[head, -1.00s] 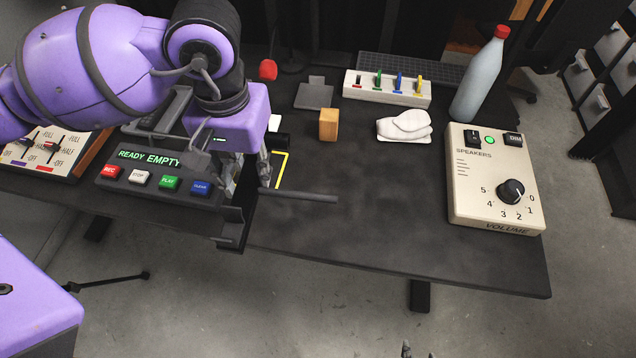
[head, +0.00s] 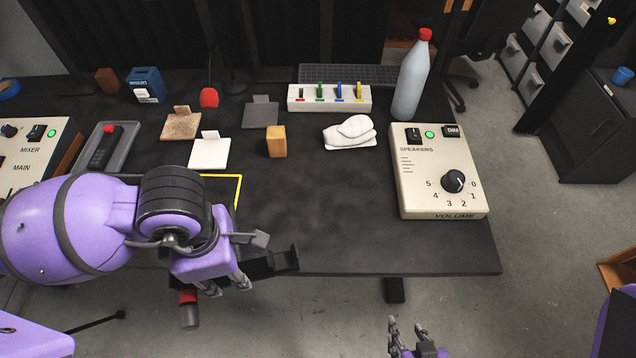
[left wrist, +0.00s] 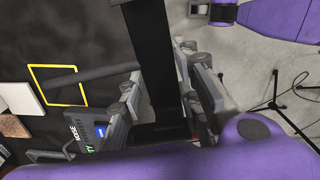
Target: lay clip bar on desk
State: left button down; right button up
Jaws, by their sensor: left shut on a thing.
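My left gripper (head: 235,285) is low at the desk's front edge in the head view. In the left wrist view the gripper (left wrist: 165,95) is shut on a long black bar, which I take as the clip bar (left wrist: 148,45). One end of the bar (head: 272,264) sticks out to the right of the gripper in the head view, along the front edge. I cannot tell whether it touches the desk. The desk (head: 340,235) is dark, with bare surface beyond the bar. My right gripper (head: 406,340) is open and empty at the bottom of the head view, off the desk.
A yellow outline (head: 239,190) marks the desk beside my left arm. A wooden block (head: 276,142), white cloth (head: 349,132), bottle (head: 411,80) and speaker box (head: 440,195) stand around the clear middle. A red-banded cylinder (head: 189,310) shows below my arm.

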pick_arm(q)
jog(key=shift+s+d+f+n, duration=0.15)
jog(key=shift+s+n, duration=0.2)
jog(key=shift+n, duration=0.35)
jog(key=w+f, duration=0.3)
jog(key=w, duration=0.1)
jog(key=w+d+f, duration=0.1)
jog(key=w+f, duration=0.2)
jog(key=w, duration=0.2)
jog(key=w+d+f, duration=0.1)
jog(key=w+f, duration=0.2)
jog(key=w, duration=0.1)
jog(key=shift+w+f, duration=0.2)
jog(key=shift+f, duration=0.1)
jog(key=shift+w+f, duration=0.2)
jog(key=shift+f, duration=1.45)
jog(key=shift+f, duration=0.1)
jog(key=c, duration=1.7)
grip_release()
jog(key=shift+f, duration=0.15)
jog(key=o, duration=0.4)
